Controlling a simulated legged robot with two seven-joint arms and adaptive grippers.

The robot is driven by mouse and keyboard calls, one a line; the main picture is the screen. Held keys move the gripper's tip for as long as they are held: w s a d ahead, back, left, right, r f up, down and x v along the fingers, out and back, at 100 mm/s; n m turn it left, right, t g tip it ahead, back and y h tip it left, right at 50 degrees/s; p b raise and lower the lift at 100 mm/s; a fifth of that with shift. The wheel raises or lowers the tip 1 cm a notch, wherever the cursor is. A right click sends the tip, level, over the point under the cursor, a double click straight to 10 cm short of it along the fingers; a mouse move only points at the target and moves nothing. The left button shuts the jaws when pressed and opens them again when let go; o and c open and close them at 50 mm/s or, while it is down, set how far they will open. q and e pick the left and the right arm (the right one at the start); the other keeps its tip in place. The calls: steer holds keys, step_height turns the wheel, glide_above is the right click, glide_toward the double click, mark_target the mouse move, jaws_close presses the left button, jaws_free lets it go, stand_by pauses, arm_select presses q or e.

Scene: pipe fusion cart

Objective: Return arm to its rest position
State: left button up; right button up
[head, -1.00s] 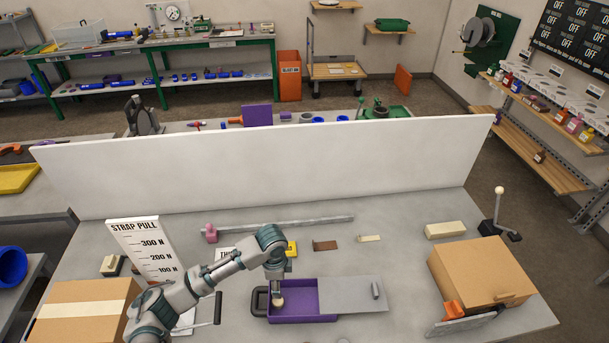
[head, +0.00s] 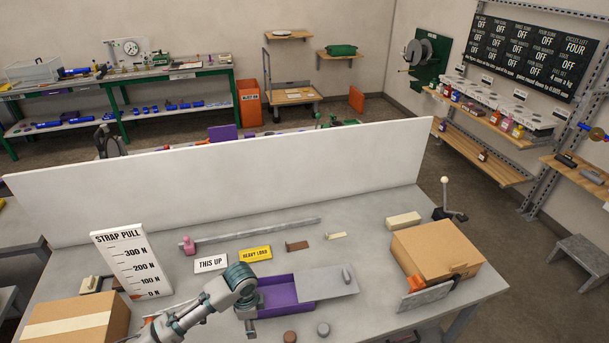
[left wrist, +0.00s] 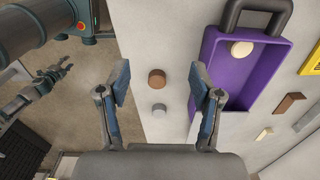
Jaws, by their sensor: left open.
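My left arm reaches in from the bottom of the head view, and its wrist (head: 240,280) hangs at the front left of the purple tray (head: 280,291). In the left wrist view my left gripper (left wrist: 160,85) is open, with nothing between its fingers. The tray (left wrist: 216,75) lies beyond the right finger there, with a cream round piece (left wrist: 241,48) inside. That piece is hidden in the head view. A dark gripper, likely my right one (left wrist: 52,78), shows over the floor at the left; its jaws are too small to judge.
A brown disc (head: 290,336) and a grey disc (head: 324,329) stand in front of the tray. Cardboard boxes stand at left (head: 75,322) and right (head: 435,250). A strap pull board (head: 132,262) stands behind the left box. A white panel (head: 230,185) runs along the back.

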arm_select(q)
steer(key=s+d+f+n+t+h, duration=0.2)
steer(key=s+d+f+n+h, duration=0.1)
steer(key=s+d+f, duration=0.55)
steer(key=s+a+f+n+t+y, duration=0.2)
steer(key=s+a+n+y, duration=0.1)
steer(key=s+a+n, duration=1.15)
steer(key=s+f+m+g+b, duration=0.1)
steer(key=s+f+m, duration=0.1)
steer(key=f, duration=1.1)
steer(key=s+f+m+g, duration=0.1)
steer(key=s+f+m, duration=0.1)
steer(key=f, duration=1.1)
steer(key=s+a+f+b, duration=0.1)
steer(key=s+a+f, duration=0.1)
steer(key=s+f, duration=1.6)
steer(key=shift+a+f+g+b, duration=0.15)
steer(key=shift+f+g+b, duration=0.25)
steer(key=shift+f, duration=0.3)
arm_select(e)
step_height(320, 180, down, 3)
steer(key=shift+d+r, duration=0.1)
steer(key=shift+d, duration=0.05)
